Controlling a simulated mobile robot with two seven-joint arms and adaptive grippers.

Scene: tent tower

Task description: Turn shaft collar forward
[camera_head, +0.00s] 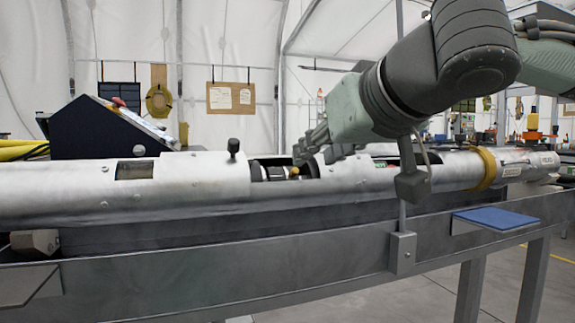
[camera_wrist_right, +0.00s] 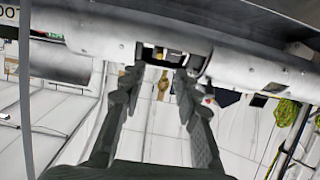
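A long silver tube (camera_head: 70,185) lies along the bench, with a cut-out near its middle. In the cut-out a dark shaft with ring-like parts (camera_head: 272,170) shows, with a small yellow piece (camera_head: 294,171) on it. I cannot tell which part is the shaft collar. My right gripper (camera_head: 308,147) is at the right end of this opening, coming from behind and above the tube. In the right wrist view its two fingers (camera_wrist_right: 159,78) are apart with nothing between them, and their tips reach the edge of the opening (camera_wrist_right: 165,56). Whether they touch is unclear. My left gripper is not in view.
A black knob (camera_head: 233,147) stands up from the tube left of the opening. A yellow band (camera_head: 486,168) circles the tube at right. A control console (camera_head: 95,128) stands behind at left. A blue pad (camera_head: 497,219) lies on a bracket in front.

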